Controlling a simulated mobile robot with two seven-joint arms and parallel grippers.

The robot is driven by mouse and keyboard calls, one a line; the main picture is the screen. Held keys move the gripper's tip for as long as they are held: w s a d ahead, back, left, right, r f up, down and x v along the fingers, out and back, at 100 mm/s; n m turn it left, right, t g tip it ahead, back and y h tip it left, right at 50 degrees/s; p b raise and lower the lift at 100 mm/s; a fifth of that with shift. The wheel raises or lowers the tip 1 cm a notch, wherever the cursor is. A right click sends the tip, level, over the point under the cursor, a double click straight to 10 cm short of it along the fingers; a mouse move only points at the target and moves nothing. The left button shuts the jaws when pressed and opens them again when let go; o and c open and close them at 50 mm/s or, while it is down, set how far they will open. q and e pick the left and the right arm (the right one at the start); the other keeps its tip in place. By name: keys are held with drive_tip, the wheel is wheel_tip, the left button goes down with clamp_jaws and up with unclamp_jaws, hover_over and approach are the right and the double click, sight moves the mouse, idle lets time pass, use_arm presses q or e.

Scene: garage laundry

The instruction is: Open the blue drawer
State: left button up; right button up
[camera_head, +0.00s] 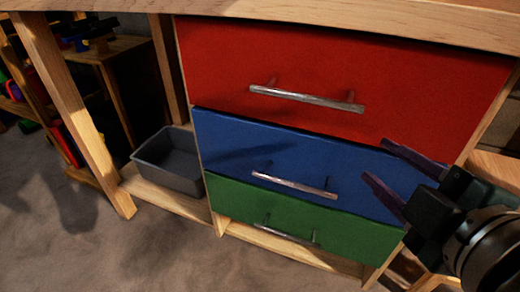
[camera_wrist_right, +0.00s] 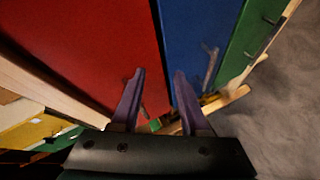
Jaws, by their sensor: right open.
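The blue drawer (camera_head: 230,140) is the middle one of three in a wooden workbench, and its front looks about flush with the others. Its silver bar handle (camera_head: 295,186) runs across the lower part of the front. My right gripper (camera_head: 374,160) is open and empty, to the right of the handle and in front of the drawer's right part. In the right wrist view my right gripper (camera_wrist_right: 158,85) has its two purple fingers apart, and the blue drawer (camera_wrist_right: 185,40) and its handle (camera_wrist_right: 211,65) show beyond them. My left gripper is not in view.
A red drawer (camera_head: 340,60) with a silver handle is above, and a green drawer (camera_head: 240,203) is below. A grey bin (camera_head: 170,160) stands on the low shelf at left. The carpet floor (camera_head: 120,250) in front is clear.

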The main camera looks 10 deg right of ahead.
sight(295, 187)
drive_tip(key=a+f+n+t+y+b, duration=0.2)
drive_tip(key=a+f+n+y+b, duration=0.3)
drive_tip(key=f+b, duration=0.45)
use_arm(q)
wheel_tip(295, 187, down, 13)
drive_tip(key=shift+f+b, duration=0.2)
drive_tip(key=shift+b, duration=0.1)
use_arm(e)
drive_tip(key=shift+n+h, duration=0.3)
drive_tip(key=shift+n, duration=0.4)
drive_tip(key=x, duration=0.7)
drive_tip(key=f+x, duration=0.1)
drive_tip(key=x, duration=0.2)
drive_tip(key=shift+w+a+f, duration=0.15)
drive_tip(key=shift+w, duration=0.15)
drive_tip(key=shift+c, duration=0.2)
clamp_jaws()
